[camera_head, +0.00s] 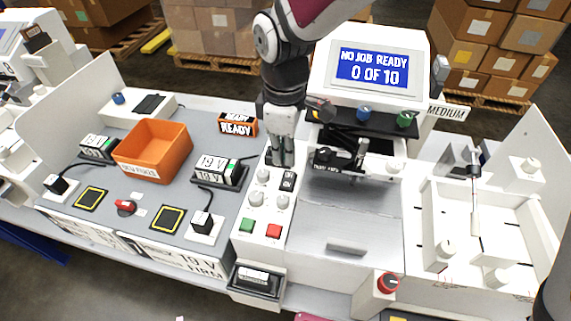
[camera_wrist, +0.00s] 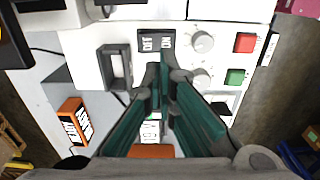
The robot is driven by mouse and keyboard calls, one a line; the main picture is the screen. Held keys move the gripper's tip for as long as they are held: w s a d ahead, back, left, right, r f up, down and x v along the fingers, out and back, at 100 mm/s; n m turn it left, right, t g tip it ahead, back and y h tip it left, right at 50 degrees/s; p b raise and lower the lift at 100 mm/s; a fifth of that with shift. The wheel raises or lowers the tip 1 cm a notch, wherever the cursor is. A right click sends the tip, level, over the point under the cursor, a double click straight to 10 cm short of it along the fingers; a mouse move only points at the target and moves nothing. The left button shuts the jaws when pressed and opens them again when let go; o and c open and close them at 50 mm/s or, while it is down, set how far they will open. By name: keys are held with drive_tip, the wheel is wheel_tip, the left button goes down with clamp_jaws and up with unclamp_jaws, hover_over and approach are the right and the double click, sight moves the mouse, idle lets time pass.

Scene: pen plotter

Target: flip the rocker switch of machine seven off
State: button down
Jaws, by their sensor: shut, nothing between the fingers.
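A small black rocker switch (camera_head: 288,180) with white lettering sits on the white control panel, beside round knobs. In the wrist view the rocker switch (camera_wrist: 156,40) shows upside-down lettering that seems to read ON and OFF; which side is pressed I cannot tell. My gripper (camera_head: 281,160) points down at the panel just behind the switch. In the wrist view my gripper's (camera_wrist: 165,62) fingers are shut and empty, with their tips close to the switch's edge; contact is unclear. No number seven is readable on the machine.
Green (camera_head: 247,225) and red (camera_head: 273,231) buttons and several grey knobs crowd the panel. An orange READY sign (camera_head: 238,125) stands left of my gripper. An orange bin (camera_head: 152,149) is farther left. The display (camera_head: 371,70) reads NO JOB READY, 0 OF 10.

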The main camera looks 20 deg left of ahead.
sight(287, 176)
wheel_tip(287, 176, up, 8)
drive_tip(key=shift+w+f+b, duration=0.15)
drive_tip(key=shift+w+b, duration=0.2)
drive_tip(key=shift+b, duration=0.05)
drive_tip(key=shift+s, duration=0.1)
drive_tip(key=shift+s+d+t, duration=0.15)
drive_tip(key=shift+s+t, duration=0.75)
drive_tip(key=shift+s, duration=0.15)
drive_tip(key=f, duration=0.4)
drive_tip(key=w+f+p, duration=0.1)
drive_tip(key=f, duration=0.4)
drive_tip(key=w+f, duration=0.1)
drive_tip(key=f, duration=0.3)
drive_tip(key=shift+w+f+p, duration=0.1)
drive_tip(key=shift+f+p, duration=0.2)
drive_tip(key=shift+w+f, duration=0.1)
